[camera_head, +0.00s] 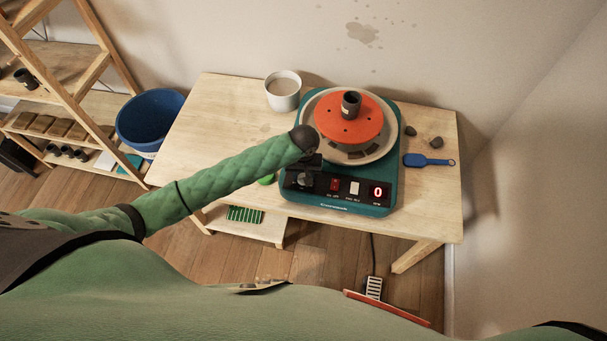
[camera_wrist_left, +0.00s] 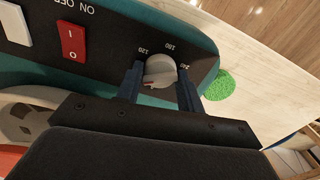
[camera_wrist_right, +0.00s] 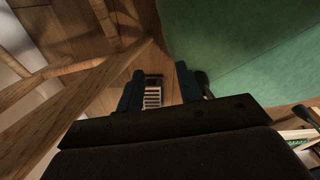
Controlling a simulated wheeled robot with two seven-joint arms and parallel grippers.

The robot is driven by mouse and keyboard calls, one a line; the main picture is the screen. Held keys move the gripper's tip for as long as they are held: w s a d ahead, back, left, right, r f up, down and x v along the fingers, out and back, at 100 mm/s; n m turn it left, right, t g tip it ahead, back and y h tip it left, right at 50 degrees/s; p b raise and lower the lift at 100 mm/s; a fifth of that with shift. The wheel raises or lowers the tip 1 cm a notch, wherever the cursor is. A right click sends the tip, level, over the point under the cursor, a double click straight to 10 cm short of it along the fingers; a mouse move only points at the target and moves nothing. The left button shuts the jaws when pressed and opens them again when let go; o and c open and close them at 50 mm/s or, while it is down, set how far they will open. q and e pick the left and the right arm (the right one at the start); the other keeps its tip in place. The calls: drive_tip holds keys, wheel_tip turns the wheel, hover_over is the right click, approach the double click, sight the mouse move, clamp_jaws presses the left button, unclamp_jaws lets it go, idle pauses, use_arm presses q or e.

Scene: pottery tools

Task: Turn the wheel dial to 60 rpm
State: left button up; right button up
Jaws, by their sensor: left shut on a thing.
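The wheel dial is a grey round knob (camera_wrist_left: 160,70) on the black panel of the teal pottery wheel (camera_head: 347,207). My left gripper (camera_head: 306,172) is over the panel's left end, with its fingers on either side of the knob and shut on it; the left wrist view shows this too (camera_wrist_left: 159,90). Labels 120, 180 and 240 show around the knob. A reddish mark is on its lower edge in that view; the label there is hidden. The red display (camera_head: 377,193) reads 0. My right gripper (camera_wrist_right: 157,85) is open and empty, away from the table.
An orange disc (camera_head: 360,125) with a dark cylinder (camera_head: 350,103) sits on the wheel. A white cup (camera_head: 283,92) stands behind left; a blue tool (camera_head: 428,160) and dark lumps lie right. A red switch (camera_wrist_left: 72,41) is beside the dial. A foot pedal (camera_wrist_right: 152,94) is on the floor.

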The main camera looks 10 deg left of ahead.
use_arm(q)
drive_tip(key=o, duration=1)
drive_tip(key=shift+r, duration=0.25)
wheel_tip(320, 180, up, 6)
drive_tip(key=b, duration=0.3)
drive_tip(key=shift+f, duration=0.1)
drive_tip(key=shift+r, duration=0.75)
